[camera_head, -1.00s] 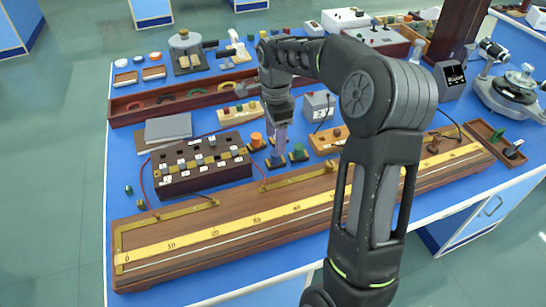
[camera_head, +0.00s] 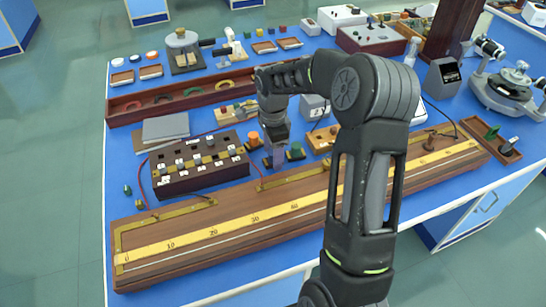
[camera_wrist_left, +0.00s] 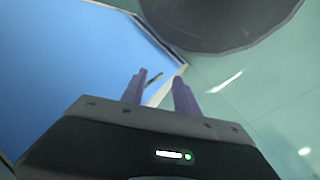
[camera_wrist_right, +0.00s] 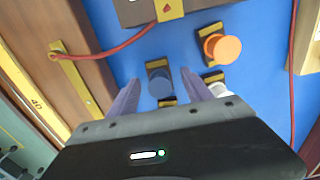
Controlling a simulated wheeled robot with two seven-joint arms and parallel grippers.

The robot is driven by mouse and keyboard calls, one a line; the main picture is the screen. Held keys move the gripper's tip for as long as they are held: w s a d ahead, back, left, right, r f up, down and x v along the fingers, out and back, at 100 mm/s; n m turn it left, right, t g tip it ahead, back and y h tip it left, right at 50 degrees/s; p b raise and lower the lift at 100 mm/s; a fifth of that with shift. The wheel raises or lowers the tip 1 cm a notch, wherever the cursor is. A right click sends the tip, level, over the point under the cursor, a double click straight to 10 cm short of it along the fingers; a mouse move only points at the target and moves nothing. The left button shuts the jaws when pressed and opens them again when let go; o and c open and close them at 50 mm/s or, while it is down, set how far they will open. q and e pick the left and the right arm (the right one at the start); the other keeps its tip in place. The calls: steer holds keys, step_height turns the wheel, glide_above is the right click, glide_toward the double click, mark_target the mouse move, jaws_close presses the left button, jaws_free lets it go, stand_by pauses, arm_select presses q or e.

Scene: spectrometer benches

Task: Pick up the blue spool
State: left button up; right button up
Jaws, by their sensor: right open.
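The blue spool (camera_wrist_right: 160,82) stands on a small dark and yellow base and shows in the right wrist view between the fingers of my right gripper (camera_wrist_right: 159,92). The fingers are apart, one on each side of it in that picture, with no visible contact. In the head view my right gripper (camera_head: 277,158) points down among the small spools and mostly hides the blue one. My left gripper (camera_wrist_left: 159,88) is open and empty in the left wrist view, with a blue surface and the floor beyond it; it is out of the head view.
An orange spool (camera_wrist_right: 226,48) and a white spool (camera_wrist_right: 220,89) stand close by. A green spool (camera_head: 296,149) is right of the gripper. A dark wooden socket box (camera_head: 198,165) is to the left. The long scale board (camera_head: 230,222) lies in front; a red wire (camera_wrist_right: 105,52) runs nearby.

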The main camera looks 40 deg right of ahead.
steer(key=shift+f, duration=0.5)
steer(key=shift+c, duration=0.6)
jaws_close()
